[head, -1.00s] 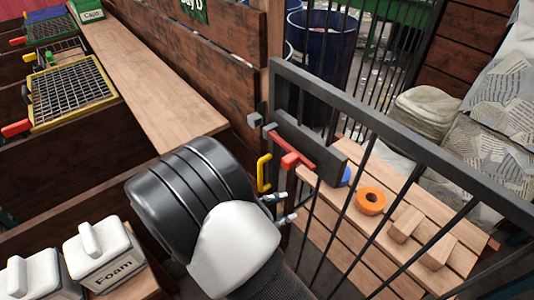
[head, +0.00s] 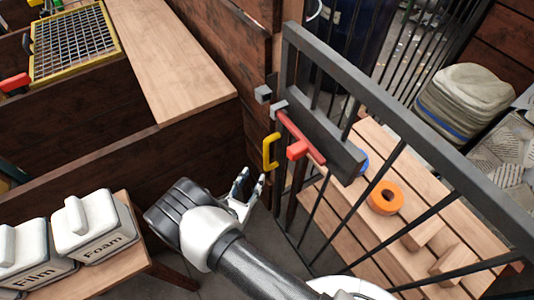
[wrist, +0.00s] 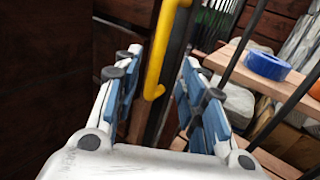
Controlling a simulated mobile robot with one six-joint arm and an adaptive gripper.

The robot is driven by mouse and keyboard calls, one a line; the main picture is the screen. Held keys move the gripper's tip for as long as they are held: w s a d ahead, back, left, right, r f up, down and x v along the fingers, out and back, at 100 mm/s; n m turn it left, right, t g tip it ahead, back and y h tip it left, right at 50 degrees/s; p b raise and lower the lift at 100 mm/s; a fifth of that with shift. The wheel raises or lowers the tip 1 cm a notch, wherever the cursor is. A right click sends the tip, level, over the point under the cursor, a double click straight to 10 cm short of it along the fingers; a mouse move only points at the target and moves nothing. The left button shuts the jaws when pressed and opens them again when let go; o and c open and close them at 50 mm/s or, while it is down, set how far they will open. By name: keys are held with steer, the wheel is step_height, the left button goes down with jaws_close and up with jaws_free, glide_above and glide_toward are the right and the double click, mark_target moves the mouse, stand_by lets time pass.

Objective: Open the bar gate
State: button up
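The bar gate (head: 405,125) is a dark grey frame with thin upright bars, to the right of a wooden wall. A red latch bar with a red knob (head: 297,150) lies across its dark plate by the post. A yellow handle (head: 269,152) stands on the gate's left edge. My gripper (head: 252,178) is open and empty, just below and left of the handle in the head view. In the wrist view the yellow handle (wrist: 156,50) appears between my open fingers (wrist: 152,88), beyond them, with no contact visible. I cannot tell whether the latch is fully engaged.
Behind the bars is a slatted wooden bench with an orange ring (head: 385,197), a blue ring (wrist: 268,65) and wooden blocks. White Film (head: 32,255) and Foam (head: 92,228) bins stand at lower left. A wooden ledge (head: 170,65) runs along the wall.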

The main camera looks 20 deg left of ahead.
mark_target(265, 157)
steer(key=w, duration=0.4)
steer(key=w+d+b, duration=0.1)
steer(key=w, duration=0.2)
steer(key=w+b, duration=0.1)
steer(key=w, duration=0.3)
steer(key=shift+w+d, duration=0.15)
steer(key=shift+w, duration=0.15)
steer(key=shift+c, duration=0.3)
jaws_close()
